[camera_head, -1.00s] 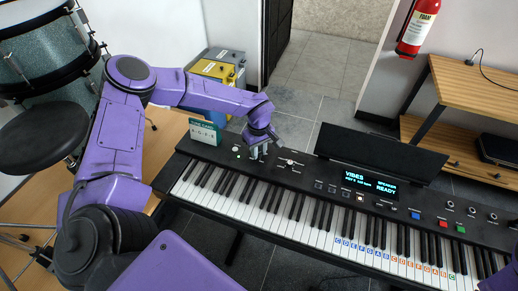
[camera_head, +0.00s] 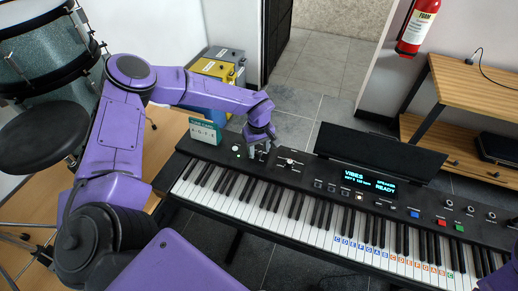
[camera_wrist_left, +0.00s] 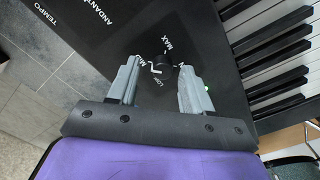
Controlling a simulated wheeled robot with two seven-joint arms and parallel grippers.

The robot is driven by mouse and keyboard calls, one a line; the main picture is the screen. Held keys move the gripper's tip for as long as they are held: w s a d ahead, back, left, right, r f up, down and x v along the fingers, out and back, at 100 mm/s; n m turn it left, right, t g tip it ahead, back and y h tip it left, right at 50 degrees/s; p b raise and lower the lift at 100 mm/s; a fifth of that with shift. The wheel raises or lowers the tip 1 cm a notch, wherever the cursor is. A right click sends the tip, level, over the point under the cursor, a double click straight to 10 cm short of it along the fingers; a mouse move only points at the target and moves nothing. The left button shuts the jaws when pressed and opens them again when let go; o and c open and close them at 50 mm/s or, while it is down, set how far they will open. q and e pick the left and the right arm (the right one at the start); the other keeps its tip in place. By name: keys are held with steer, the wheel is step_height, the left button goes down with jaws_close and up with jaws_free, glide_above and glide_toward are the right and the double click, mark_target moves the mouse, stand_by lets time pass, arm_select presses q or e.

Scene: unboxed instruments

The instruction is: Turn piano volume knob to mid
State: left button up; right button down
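The piano (camera_head: 300,205) is a long black keyboard across the head view. My left gripper (camera_head: 259,152) is over the left end of its control panel. In the left wrist view, my left gripper (camera_wrist_left: 158,80) is open, with one finger on each side of the small black volume knob (camera_wrist_left: 163,60). The knob is ringed by a scale with a MAX label, and its base is between the fingers; I see no contact. The knob is hidden behind the gripper in the head view.
A green card stand (camera_head: 205,131) stands at the piano's left end. A black music rest (camera_head: 382,152) rises behind the lit display (camera_head: 369,186). Another panel knob (camera_head: 290,161) is right of the left gripper. A wooden shelf (camera_head: 470,75) stands at the right.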

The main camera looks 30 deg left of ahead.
mark_target(259, 152)
arm_select(q)
step_height(259, 152, up, 10)
steer(key=b, duration=0.2)
steer(key=shift+r, duration=0.25)
stand_by(0.4)
